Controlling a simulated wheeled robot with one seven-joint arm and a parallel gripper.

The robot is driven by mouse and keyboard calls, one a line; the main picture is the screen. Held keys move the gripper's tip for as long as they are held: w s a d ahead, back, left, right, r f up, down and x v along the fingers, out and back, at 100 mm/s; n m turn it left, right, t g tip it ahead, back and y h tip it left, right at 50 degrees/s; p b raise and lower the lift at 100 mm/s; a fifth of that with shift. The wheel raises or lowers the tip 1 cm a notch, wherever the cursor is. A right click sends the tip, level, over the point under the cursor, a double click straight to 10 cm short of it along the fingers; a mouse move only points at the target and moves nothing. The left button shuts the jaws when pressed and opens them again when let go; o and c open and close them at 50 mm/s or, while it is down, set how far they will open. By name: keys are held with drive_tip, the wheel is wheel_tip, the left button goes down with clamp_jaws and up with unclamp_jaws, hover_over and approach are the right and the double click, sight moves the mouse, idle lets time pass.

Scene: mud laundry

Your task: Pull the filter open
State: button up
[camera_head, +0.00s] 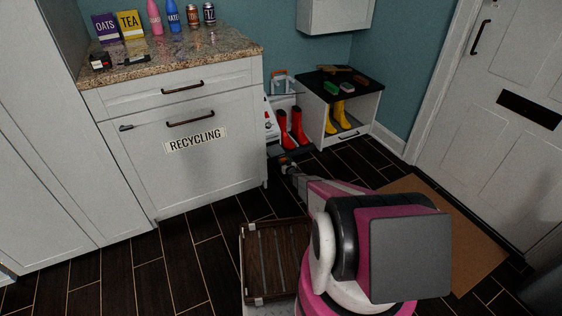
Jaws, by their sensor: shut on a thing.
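My pink and white arm reaches away from me to my gripper (285,160), low down just past the right side of the recycling cabinet. My gripper is small and dark in this view. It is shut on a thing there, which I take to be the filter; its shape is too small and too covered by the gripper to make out. A white appliance (270,127) shows as a narrow strip behind the cabinet's right edge, most of it hidden. I cannot tell how far the filter is open.
The recycling cabinet (213,165) stands close on the left of my gripper. Red boots (298,130) stand just behind it, and a white shelf unit (358,120) with yellow boots is to the right. A brown mat (465,240) lies before the white door (510,140).

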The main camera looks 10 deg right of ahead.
drive_tip(key=shift+s+d, duration=0.2)
drive_tip(key=shift+s, duration=0.45)
drive_tip(key=o, duration=1.3)
drive_tip(key=shift+s, duration=0.1)
